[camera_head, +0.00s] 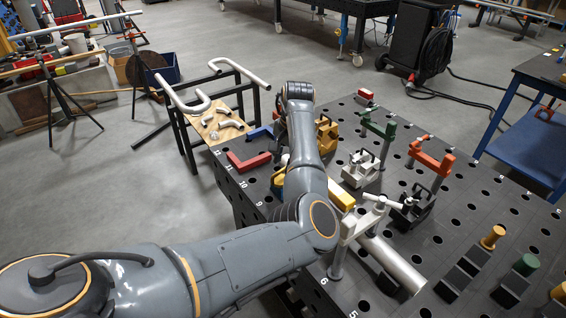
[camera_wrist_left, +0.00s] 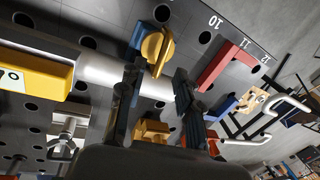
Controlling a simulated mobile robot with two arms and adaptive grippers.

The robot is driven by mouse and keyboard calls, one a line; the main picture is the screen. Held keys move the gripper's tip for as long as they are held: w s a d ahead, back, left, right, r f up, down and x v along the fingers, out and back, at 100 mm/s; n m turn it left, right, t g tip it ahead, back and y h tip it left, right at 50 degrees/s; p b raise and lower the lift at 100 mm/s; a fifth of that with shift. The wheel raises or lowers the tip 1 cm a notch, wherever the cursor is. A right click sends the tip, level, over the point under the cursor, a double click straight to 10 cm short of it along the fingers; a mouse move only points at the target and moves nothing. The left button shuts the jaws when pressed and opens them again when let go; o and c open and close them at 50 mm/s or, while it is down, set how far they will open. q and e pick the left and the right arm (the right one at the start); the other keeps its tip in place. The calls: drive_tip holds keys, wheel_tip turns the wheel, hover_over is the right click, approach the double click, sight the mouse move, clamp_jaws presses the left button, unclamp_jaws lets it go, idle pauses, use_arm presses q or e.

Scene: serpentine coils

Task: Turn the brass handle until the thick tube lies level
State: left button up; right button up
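The thick silver tube (camera_head: 396,265) lies diagonally above the perforated table in the head view; my arm hides its middle. In the left wrist view the tube (camera_wrist_left: 103,73) runs behind my fingers. I cannot tell whether it is level. The brass handle (camera_wrist_left: 156,46), a round knob beside a blue part, is just past my fingertips, apparently not between them. In the head view the handle (camera_head: 278,181) is partly hidden by my arm. My left gripper (camera_wrist_left: 156,78) is open, with nothing clearly held. It is mostly hidden behind my forearm in the head view. My right gripper is not in view.
A yellow block (camera_wrist_left: 35,76) sits along the tube. A red angle piece (camera_wrist_left: 220,67) lies nearby. A white clamp (camera_head: 362,169) and an orange clamp (camera_head: 431,158) stand on the table's right half. A rack with bent white tubes (camera_head: 190,104) stands beyond the left edge.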

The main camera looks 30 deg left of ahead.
sight(280, 176)
use_arm(q)
drive_tip(key=shift+a+f, duration=0.25)
drive_tip(key=shift+f, duration=0.85)
clamp_jaws()
